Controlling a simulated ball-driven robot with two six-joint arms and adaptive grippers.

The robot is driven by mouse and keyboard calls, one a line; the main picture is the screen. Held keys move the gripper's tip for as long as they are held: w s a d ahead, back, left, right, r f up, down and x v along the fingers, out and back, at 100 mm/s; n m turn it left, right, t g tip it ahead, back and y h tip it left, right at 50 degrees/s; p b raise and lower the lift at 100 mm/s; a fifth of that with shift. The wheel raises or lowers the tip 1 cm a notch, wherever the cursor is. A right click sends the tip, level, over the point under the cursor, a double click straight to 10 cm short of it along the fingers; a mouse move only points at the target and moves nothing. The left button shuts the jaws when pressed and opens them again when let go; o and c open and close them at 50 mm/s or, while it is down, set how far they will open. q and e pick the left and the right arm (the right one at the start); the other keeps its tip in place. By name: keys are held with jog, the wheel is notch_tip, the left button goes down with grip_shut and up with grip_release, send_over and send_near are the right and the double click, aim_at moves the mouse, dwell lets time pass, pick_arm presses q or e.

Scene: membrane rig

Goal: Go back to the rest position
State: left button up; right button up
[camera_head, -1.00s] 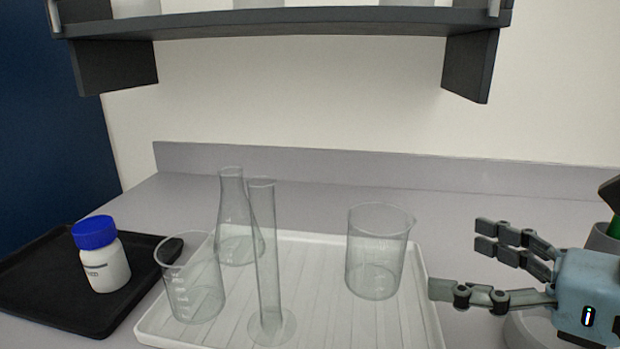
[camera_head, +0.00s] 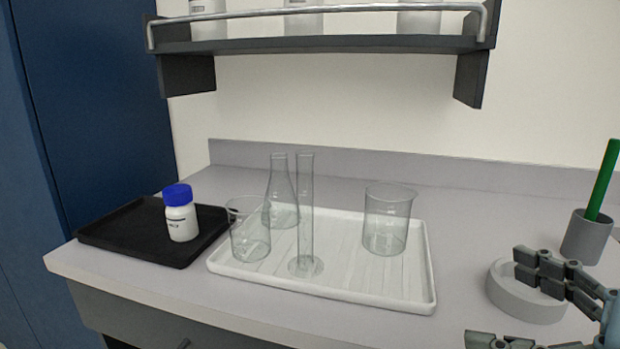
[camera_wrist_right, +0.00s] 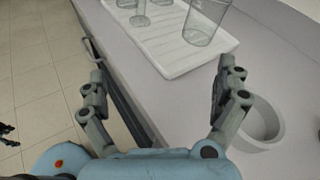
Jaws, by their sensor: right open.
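My right gripper (camera_head: 500,298) is open and empty at the lower right of the head view, in front of a round grey dish. In the right wrist view its two fingers (camera_wrist_right: 158,88) stand wide apart, with the bench front edge and bare bench top between them.
A white ribbed tray (camera_head: 340,291) holds two beakers (camera_head: 386,228), a flask (camera_head: 281,205) and a cylinder (camera_head: 305,215). A black tray (camera_head: 130,232) bears a blue-capped bottle (camera_head: 181,218). The round dish (camera_head: 515,300) and a grey cup (camera_head: 586,238) stand right; a shelf (camera_head: 330,45) hangs above.

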jog(key=s+d+f+n+g+h, duration=0.45)
jog(key=s+f+n, duration=0.3)
jog(key=n, duration=0.65)
jog(key=s+d+f+n+g+h, duration=0.35)
jog(key=s+f+n+h, duration=0.35)
jog(key=n, duration=0.6)
notch_tip(320, 180, down, 14)
jog(key=g+y, duration=0.1)
jog(key=y, duration=0.1)
jog(key=s+d+f, duration=0.1)
jog(key=s+f, duration=0.4)
jog(key=f, duration=0.6)
jog(key=s+d+f+g, duration=0.1)
jog(key=s+f, duration=0.4)
jog(key=f, duration=0.6)
jog(key=shift+s+d+g, duration=0.2)
jog(key=shift+s+g, duration=0.1)
jog(key=shift+s, duration=0.1)
jog(key=shift+g, duration=0.3)
jog(key=s+f, duration=0.1)
jog(key=s, duration=0.2)
jog(key=s+f, duration=0.2)
jog(key=s, duration=0.1)
jog(key=s+f, duration=0.2)
jog(key=s, duration=0.1)
jog(key=shift+s+f, duration=0.2)
jog(key=shift+s, duration=0.2)
